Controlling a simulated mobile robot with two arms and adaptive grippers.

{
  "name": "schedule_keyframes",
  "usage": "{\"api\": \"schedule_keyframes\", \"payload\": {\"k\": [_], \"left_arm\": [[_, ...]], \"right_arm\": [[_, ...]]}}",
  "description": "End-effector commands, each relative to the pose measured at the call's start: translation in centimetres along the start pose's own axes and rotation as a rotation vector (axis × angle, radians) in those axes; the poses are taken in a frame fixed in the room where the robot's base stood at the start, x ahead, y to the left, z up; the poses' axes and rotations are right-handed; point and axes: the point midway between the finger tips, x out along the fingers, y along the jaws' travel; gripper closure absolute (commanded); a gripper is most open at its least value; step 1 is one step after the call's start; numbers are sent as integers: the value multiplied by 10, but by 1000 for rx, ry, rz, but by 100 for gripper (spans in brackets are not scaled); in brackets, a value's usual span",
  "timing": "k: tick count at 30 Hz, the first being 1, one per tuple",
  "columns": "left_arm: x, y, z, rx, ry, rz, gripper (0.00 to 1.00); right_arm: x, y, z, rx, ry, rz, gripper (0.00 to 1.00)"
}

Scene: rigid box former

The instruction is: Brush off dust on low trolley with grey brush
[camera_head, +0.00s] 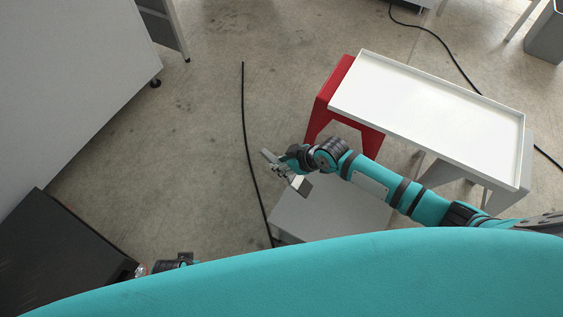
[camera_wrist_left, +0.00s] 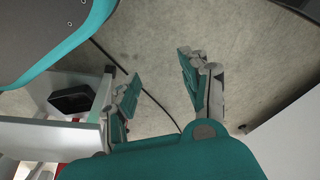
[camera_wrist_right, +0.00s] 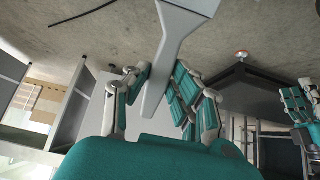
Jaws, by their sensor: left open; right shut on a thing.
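My right gripper (camera_head: 287,168) is shut on a grey brush (camera_wrist_right: 174,32). In the right wrist view, the handle runs between its fingers and the wide end points away from the palm. In the head view the brush is small and partly covered by the gripper. A low grey flat surface (camera_head: 335,215), which looks like the low trolley, lies below and right of this gripper, partly hidden by my arm and body. I cannot make out dust on it. My left gripper (camera_wrist_left: 163,88) is open and empty, its fingers apart above the floor; my body mostly hides it in the head view.
A white tray-topped stand (camera_head: 430,115) with a red end panel (camera_head: 327,95) stands at the right, close to my right arm. A grey cabinet (camera_head: 70,75) and a dark flat unit (camera_head: 60,255) are at the left. A black cable (camera_head: 248,150) crosses the open floor.

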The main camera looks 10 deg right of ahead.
Motion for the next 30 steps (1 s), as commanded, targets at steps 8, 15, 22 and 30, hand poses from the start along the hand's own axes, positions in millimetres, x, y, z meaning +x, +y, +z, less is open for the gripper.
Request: {"api": "schedule_keyframes", "payload": {"k": [8, 15, 22, 30], "left_arm": [[15, 1, 12, 2, -13, 2, 54], [27, 2, 23, 4, -21, 3, 54], [37, 3, 34, 6, -29, 4, 54], [40, 3, 36, 6, -30, 4, 54]], "right_arm": [[-5, 0, -5, 1, 1, 1, 100], [-8, 0, -8, 2, 1, 2, 100], [-11, 0, -11, 3, 1, 3, 100], [-11, 0, -11, 3, 1, 3, 100]]}}
